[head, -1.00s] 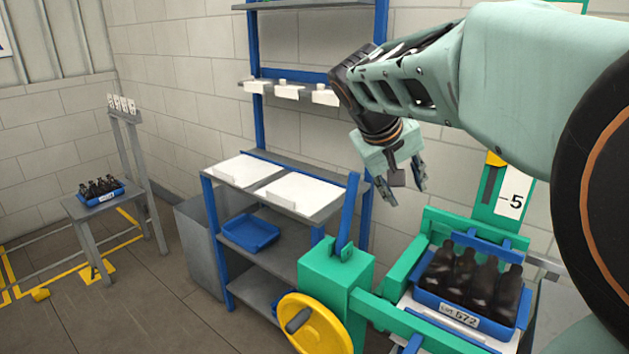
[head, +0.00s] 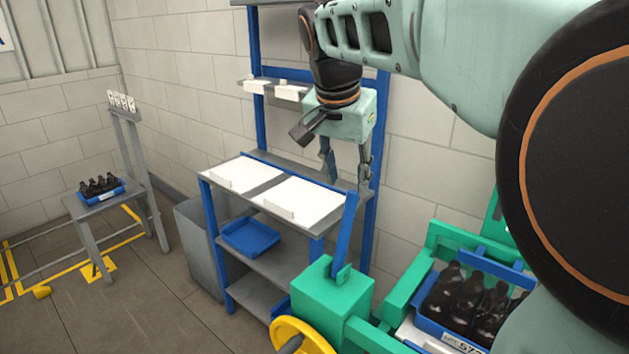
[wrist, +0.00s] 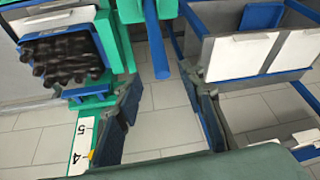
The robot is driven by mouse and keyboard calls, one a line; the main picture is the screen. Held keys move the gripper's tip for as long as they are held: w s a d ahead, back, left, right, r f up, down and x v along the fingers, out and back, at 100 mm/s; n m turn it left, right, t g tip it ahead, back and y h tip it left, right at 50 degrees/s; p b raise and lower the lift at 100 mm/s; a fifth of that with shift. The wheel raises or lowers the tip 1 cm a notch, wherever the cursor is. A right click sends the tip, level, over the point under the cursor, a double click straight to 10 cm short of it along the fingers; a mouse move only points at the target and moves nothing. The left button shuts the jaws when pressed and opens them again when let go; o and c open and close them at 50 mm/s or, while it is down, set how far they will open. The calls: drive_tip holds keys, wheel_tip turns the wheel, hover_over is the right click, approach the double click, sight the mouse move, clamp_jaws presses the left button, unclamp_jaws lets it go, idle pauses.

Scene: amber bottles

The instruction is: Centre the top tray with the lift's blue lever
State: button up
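The blue lever (head: 345,235) stands up from a green box (head: 332,300) on the lift, leaning slightly right at its top. My gripper (head: 347,185) is open and empty, pointing down just above the lever's top. In the wrist view the lever (wrist: 156,40) appears between the two open fingers (wrist: 163,95); I cannot tell whether they touch it. The top tray (head: 432,328) is blue, holds several dark bottles and sits in the green lift frame. My arm hides its right part. The tray also shows in the wrist view (wrist: 68,33).
A yellow handwheel (head: 300,337) is on the green box's front. A blue-and-grey rack (head: 262,262) with white boards and an empty blue tray (head: 250,237) stands behind. A small grey stand (head: 92,207) with another bottle tray is at far left. A number scale (wrist: 82,145) shows near the fingers.

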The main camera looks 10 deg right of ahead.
sight(349, 201)
drive_tip(key=x, duration=1)
drive_tip(key=shift+c, duration=0.6)
clamp_jaws()
